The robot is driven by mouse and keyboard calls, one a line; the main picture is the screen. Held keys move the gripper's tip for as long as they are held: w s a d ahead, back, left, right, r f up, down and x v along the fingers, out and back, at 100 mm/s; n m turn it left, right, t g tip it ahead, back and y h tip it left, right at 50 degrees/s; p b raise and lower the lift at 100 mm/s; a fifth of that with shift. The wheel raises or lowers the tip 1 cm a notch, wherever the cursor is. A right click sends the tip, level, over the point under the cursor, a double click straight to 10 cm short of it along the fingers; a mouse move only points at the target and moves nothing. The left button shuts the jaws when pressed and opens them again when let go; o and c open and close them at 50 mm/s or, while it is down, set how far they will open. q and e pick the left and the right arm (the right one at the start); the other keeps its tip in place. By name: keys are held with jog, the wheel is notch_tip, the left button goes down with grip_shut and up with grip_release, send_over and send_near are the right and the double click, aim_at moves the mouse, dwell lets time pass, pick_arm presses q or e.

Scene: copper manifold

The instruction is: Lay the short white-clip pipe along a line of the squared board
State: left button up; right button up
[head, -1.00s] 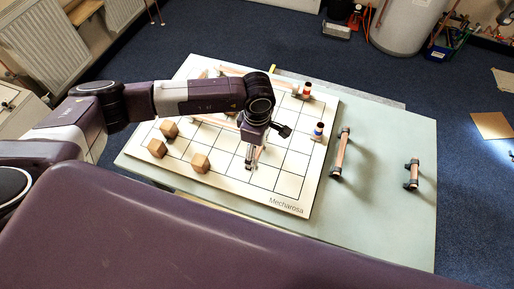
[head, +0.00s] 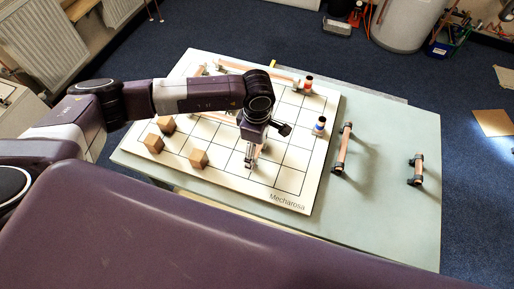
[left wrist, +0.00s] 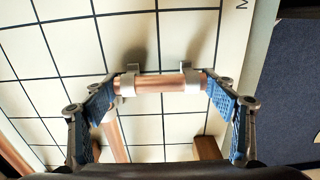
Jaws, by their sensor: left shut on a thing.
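The short white-clip pipe (left wrist: 160,84) is copper, with two pale clips, and lies crosswise in the left wrist view. My left gripper (left wrist: 165,105) is shut on it, with a blue-padded finger at each end. In the head view, the left gripper (head: 250,162) is over the front middle of the squared board (head: 285,196), and the pipe is mostly hidden by the hand. The board is white with dark grid lines. In the wrist view the pipe looks roughly parallel to the crosswise lines. I cannot tell whether it touches the board. My right gripper is not in view.
Three wooden blocks (head: 199,159) stand on the board's left part. Long copper piping (head: 245,68) lies at its back. Red-banded (head: 307,84) and blue-banded (head: 319,126) fittings stand near its right edge. Two dark-ended pipes (head: 343,150) (head: 416,170) lie on the table, right of the board.

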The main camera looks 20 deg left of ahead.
aim_at(257, 149)
pick_arm(q)
jog(key=shift+f, duration=0.25)
jog(key=o, duration=1.2)
jog(key=shift+o, duration=0.2)
jog(key=shift+r, duration=0.1)
jog(key=shift+r+p, duration=0.35)
jog(key=shift+r, duration=0.5)
jog(key=shift+r+p, duration=1.85)
jog(key=shift+r, duration=1.75)
jog(key=shift+s+f, duration=0.1)
